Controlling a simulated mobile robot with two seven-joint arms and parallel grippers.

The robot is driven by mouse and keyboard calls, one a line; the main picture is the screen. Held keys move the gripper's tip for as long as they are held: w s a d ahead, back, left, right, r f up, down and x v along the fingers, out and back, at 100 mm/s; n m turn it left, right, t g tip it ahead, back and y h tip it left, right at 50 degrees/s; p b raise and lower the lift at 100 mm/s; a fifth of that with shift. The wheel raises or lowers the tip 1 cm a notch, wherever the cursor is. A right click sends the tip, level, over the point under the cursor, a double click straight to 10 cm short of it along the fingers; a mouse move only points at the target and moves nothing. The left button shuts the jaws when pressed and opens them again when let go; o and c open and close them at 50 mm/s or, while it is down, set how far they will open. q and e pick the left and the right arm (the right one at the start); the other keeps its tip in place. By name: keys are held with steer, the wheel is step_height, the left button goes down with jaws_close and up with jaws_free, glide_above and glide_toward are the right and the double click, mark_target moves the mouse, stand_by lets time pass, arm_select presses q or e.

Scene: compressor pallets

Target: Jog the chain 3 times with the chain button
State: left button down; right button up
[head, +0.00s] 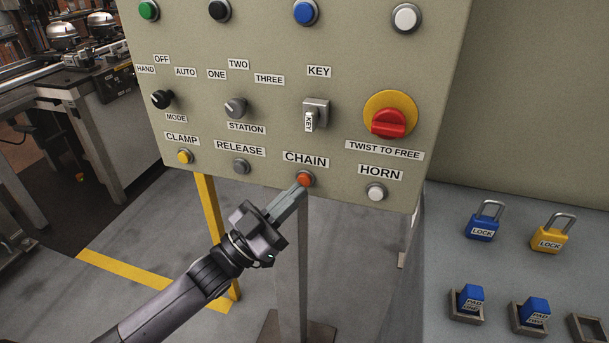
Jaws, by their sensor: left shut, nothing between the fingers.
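The chain button (305,179) is a small orange-red button in a grey ring, under the CHAIN label (305,159) on the lower part of the control panel (330,40). My left gripper (301,184) is shut with nothing held. Its fingertips are at the lower left of the chain button and overlap its edge in the picture. I cannot tell whether they touch it or how far it is pressed. My right gripper is not in view.
The yellow clamp button (185,156) and grey release button (241,166) sit left of the chain button; the white horn button (375,192) sits right. A red twist knob (388,123) is above the horn. A grey post (292,270) stands below the panel.

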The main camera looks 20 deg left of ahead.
arm_select(q)
steer(key=shift+s, duration=0.2)
steer(key=shift+s, duration=0.1)
steer(key=s+p, duration=0.3)
steer(key=s, duration=0.3)
steer(key=shift+a, duration=0.15)
steer(key=shift+w, duration=0.1)
stand_by(0.8)
